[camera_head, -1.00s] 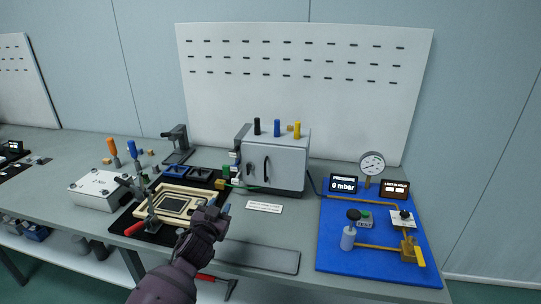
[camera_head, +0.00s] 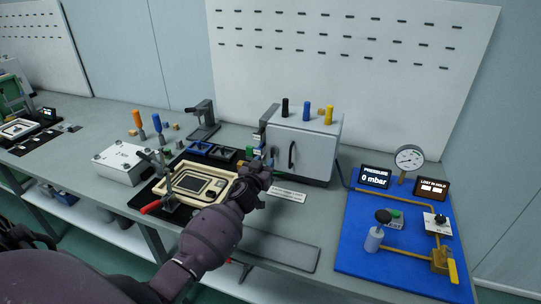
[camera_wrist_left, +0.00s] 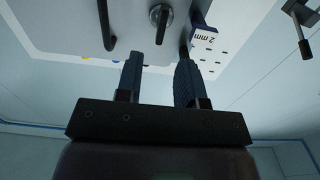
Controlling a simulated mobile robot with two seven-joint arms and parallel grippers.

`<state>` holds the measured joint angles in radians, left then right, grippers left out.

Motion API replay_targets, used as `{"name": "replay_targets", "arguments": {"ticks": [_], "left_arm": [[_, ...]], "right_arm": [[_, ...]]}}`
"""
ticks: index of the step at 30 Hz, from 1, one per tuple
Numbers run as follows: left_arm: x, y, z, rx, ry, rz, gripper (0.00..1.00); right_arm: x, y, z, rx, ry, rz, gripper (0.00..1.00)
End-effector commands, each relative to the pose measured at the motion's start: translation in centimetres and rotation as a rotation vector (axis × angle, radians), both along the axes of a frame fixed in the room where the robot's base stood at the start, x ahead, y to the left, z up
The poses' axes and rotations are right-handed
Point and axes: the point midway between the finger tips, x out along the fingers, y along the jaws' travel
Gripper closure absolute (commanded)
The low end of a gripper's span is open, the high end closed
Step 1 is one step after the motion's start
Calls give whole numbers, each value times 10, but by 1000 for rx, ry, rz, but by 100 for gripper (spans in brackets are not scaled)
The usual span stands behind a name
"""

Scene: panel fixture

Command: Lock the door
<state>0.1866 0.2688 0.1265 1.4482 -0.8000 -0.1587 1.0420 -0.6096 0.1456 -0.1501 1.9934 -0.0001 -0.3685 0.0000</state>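The grey cabinet (camera_head: 325,140) stands on the bench with its door (camera_head: 305,155) shut. The door has a dark curved handle (camera_head: 291,155), also seen in the left wrist view (camera_wrist_left: 106,22). A dark turning knob (camera_wrist_left: 160,16) on the cabinet front shows in the left wrist view, beyond and between my fingertips; its small pointer is upright there. My left gripper (camera_head: 264,168) is in front of the cabinet's lower left. In the left wrist view my left gripper (camera_wrist_left: 158,68) is open and empty, apart from the knob. My right gripper is not in view.
A blue tag marked 2 mm (camera_wrist_left: 203,36) is close to one finger. A beige framed panel (camera_head: 167,192) and clamps lie left. A small label plate (camera_head: 288,194) lies before the cabinet. The blue pressure board (camera_head: 350,245) is right. Coloured pegs (camera_head: 307,110) stand on the cabinet.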

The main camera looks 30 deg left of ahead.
Motion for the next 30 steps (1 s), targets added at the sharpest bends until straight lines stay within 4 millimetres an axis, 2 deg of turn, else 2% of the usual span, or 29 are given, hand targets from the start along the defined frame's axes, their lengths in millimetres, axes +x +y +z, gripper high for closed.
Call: {"name": "replay_targets", "arguments": {"ticks": [3,9,15,24,26,30], "left_arm": [[20,4,0,2,-1,-1,65],[42,10,-1,1,0,0,65],[53,13,0,1,0,0,65],[54,13,0,1,0,0,65],[54,13,0,1,0,0,73],[54,13,0,1,0,0,94]], "right_arm": [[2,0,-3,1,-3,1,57],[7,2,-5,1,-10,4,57],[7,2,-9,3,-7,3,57],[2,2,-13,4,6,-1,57],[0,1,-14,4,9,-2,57],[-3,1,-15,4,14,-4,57]]}}
